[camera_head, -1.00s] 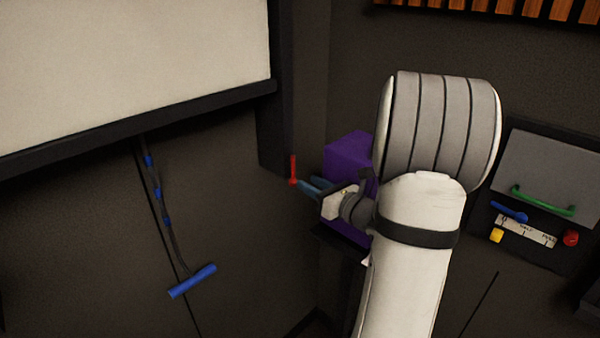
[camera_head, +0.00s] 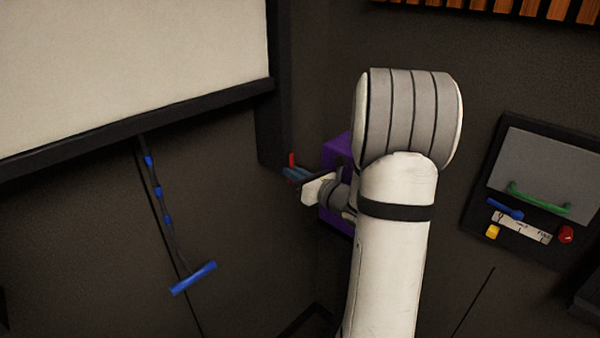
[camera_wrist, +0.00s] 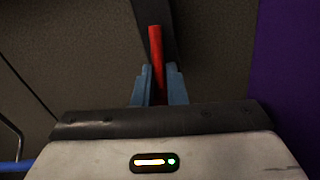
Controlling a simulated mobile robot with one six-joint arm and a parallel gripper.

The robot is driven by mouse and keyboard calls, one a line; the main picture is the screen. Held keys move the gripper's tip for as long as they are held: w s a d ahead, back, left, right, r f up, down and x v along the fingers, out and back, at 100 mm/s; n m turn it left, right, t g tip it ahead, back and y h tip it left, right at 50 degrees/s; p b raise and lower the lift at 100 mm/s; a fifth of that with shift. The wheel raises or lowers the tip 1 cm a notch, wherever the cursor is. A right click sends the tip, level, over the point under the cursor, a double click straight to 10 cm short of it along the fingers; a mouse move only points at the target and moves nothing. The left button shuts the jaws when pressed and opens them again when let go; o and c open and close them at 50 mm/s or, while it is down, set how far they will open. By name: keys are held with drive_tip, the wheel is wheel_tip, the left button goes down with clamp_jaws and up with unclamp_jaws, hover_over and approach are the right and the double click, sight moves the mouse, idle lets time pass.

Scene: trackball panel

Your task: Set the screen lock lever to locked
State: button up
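The red lever (camera_head: 292,159) stands beside the dark frame at the lower right corner of the big screen. It also shows in the wrist view (camera_wrist: 156,45), upright, leaning slightly left at its top. My gripper (camera_head: 290,174) is at the lever. In the wrist view its two blue fingers (camera_wrist: 158,70) stand on either side of the lever, very close to it. I cannot tell whether they touch it. The lever's upper part sticks out past the fingertips, and its lower end is hidden. No lock marking can be read.
A purple box (camera_head: 337,215) is just right of my gripper, partly behind my arm. A blue pull handle (camera_head: 193,278) hangs from a cord at left. A panel with a green handle (camera_head: 540,200), blue lever (camera_head: 505,209), yellow knob (camera_head: 492,232) and red knob (camera_head: 566,235) is at right.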

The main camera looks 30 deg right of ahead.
clamp_jaws()
